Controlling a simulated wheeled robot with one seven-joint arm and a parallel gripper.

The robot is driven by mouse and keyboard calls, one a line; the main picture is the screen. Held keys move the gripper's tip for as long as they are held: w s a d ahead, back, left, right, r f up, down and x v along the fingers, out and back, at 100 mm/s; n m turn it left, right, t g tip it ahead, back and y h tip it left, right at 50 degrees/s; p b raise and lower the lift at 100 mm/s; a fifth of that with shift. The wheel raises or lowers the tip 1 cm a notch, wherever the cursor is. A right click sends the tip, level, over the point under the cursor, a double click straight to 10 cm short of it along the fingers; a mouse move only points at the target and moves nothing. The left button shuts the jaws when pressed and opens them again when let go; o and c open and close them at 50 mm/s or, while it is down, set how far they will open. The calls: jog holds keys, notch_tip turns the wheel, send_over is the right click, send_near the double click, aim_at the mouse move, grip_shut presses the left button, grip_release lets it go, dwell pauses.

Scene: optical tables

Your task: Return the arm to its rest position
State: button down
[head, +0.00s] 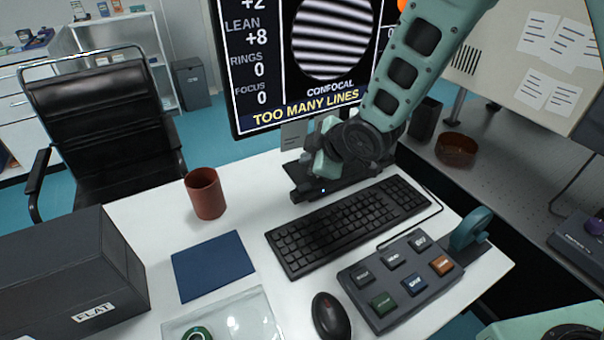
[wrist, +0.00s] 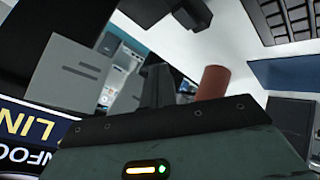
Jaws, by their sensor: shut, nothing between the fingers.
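My arm (head: 400,72) reaches down from the top right in the head view, in front of the monitor's right part. Its wrist end is bent over the desk, beside the monitor's foot and behind the keyboard (head: 350,225). The fingers are hard to make out in the head view. In the wrist view my gripper (wrist: 157,78) shows as dark fingers standing up from the housing, together and empty. The red-brown cup (head: 205,193) stands left of the wrist end; it also shows in the wrist view (wrist: 213,82), beyond the fingers.
The monitor (head: 300,60) stands close behind my wrist. A button panel (head: 400,280), a mouse (head: 330,316), a blue mat (head: 212,265) and a dark FLAT box (head: 70,270) are on the white desk. A chair (head: 100,120) stands at the left. Bare desk lies around the cup.

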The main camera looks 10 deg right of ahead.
jog(key=shift+s, duration=0.1)
jog(key=s+d+r+m+g+h+p, duration=0.1)
jog(key=s+d+r+m+g, duration=0.1)
jog(key=s, duration=0.8)
jog(key=s+d+r+m+g+h+p, duration=0.1)
jog(key=s+d+r+m+g+h, duration=0.1)
jog(key=s+r, duration=0.3)
jog(key=s+d+r+m+g+h+p, duration=0.1)
jog(key=s+d+r+m+g, duration=0.2)
jog(key=s, duration=1.1)
jog(key=shift+s+r+m+g+h, duration=0.3)
jog(key=shift+r+m, duration=0.3)
jog(key=shift+r, duration=0.15)
